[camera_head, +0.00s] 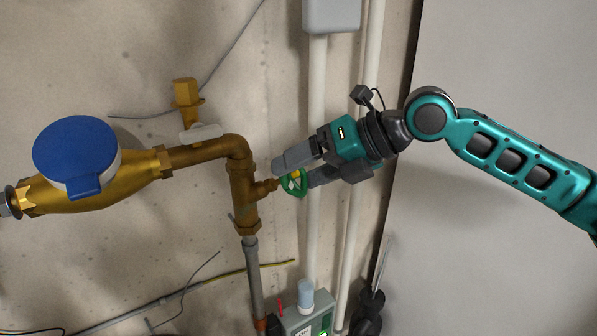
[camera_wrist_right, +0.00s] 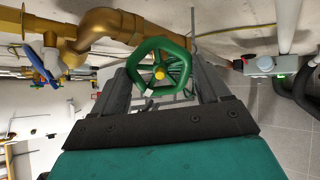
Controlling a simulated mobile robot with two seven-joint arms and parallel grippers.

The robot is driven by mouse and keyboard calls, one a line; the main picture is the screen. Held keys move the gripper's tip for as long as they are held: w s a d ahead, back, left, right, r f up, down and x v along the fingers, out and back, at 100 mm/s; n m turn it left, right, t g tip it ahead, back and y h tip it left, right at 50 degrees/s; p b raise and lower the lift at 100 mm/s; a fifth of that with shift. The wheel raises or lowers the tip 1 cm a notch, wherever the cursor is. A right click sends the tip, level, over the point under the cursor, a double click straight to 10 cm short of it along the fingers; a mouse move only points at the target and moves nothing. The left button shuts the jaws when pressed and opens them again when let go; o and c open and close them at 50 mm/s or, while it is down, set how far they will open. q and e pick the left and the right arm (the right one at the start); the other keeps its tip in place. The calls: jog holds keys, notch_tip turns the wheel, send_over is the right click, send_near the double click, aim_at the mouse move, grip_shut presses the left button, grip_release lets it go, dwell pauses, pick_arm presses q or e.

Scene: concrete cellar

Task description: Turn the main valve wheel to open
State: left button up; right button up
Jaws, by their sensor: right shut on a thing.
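The green valve wheel (camera_head: 293,184) sits on a short brass stem at the right side of the vertical brass pipe (camera_head: 243,190). In the right wrist view the wheel (camera_wrist_right: 158,66) shows face-on with a yellow hub in its middle. My right gripper (camera_head: 296,172) comes in from the right and is shut on the wheel, with one finger on either side of its rim. In the right wrist view its dark fingers (camera_wrist_right: 163,85) flank the wheel. Part of the rim is hidden by the fingers in the head view. My left gripper is not in view.
A brass water meter with a blue lid (camera_head: 76,150) is at the left. A small brass valve with a pale lever (camera_head: 200,134) stands above the pipe. Light vertical pipes (camera_head: 316,100) run behind my right gripper. A grey-green box (camera_head: 307,316) is below.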

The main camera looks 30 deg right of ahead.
jog(key=shift+n, duration=0.9)
jog(key=n+b, duration=0.1)
jog(key=n, duration=0.1)
jog(key=shift+n, duration=0.4)
jog(key=o, duration=1.1)
jog(key=shift+c, duration=0.2)
